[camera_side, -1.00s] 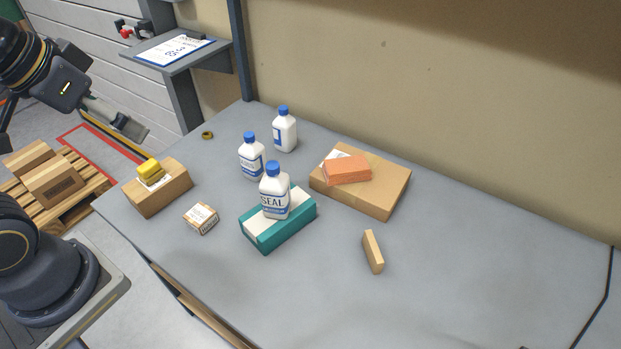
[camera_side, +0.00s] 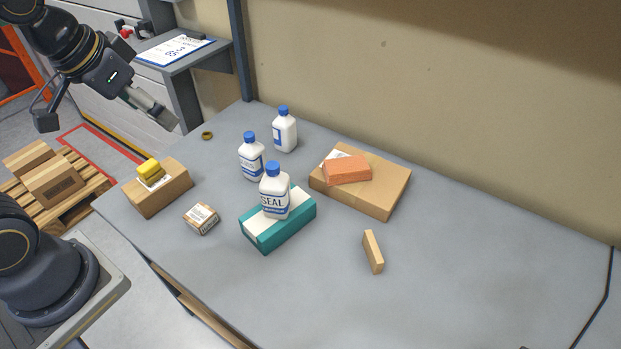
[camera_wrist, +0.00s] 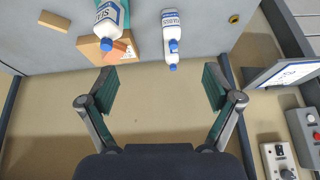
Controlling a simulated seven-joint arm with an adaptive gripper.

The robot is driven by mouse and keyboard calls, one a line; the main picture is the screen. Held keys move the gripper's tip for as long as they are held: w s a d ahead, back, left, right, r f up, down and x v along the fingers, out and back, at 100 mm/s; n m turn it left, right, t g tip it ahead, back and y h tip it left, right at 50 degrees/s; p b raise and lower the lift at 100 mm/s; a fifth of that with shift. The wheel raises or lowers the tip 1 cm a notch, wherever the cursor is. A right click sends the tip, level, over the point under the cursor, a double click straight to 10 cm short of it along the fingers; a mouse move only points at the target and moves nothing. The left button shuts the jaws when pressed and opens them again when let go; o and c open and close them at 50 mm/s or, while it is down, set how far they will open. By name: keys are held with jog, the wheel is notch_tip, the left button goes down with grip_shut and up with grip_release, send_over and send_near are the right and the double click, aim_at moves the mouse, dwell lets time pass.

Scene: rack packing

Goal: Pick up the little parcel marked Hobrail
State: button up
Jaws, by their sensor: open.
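A little brown parcel with a white printed label (camera_side: 201,218) sits on the grey table near its left front edge, left of a teal box. Its print is too small to read, so I cannot confirm the Hobrail mark. It does not show in the wrist view. My gripper (camera_side: 165,118) is in the air at the upper left in the side view, well apart from the parcel. In the wrist view my gripper (camera_wrist: 158,86) has its two fingers spread wide with nothing between them.
A white SEAL bottle (camera_side: 274,192) stands on the teal box (camera_side: 290,226). A larger carton (camera_side: 163,196) bears yellow items (camera_side: 150,170). Two white bottles (camera_side: 251,160) (camera_side: 285,132) stand behind. An orange block (camera_side: 348,169) lies on a flat carton (camera_side: 391,190). A wooden block (camera_side: 373,251) stands right.

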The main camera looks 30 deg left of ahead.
jog(key=w+a+f+g, duration=0.2)
jog(key=w+f+g, duration=0.15)
jog(key=f, duration=0.65)
jog(key=g, duration=0.2)
send_over(199, 214)
notch_tip(199, 214, down, 6)
jog(key=shift+n, duration=0.3)
jog(key=f, duration=1)
jog(key=shift+d+f, duration=0.1)
jog(key=shift+d, duration=0.1)
jog(key=shift+a+f, duration=0.2)
jog(key=shift+f, duration=2.8)
jog(key=shift+c, duration=0.3)
jog(key=c, duration=1.2)
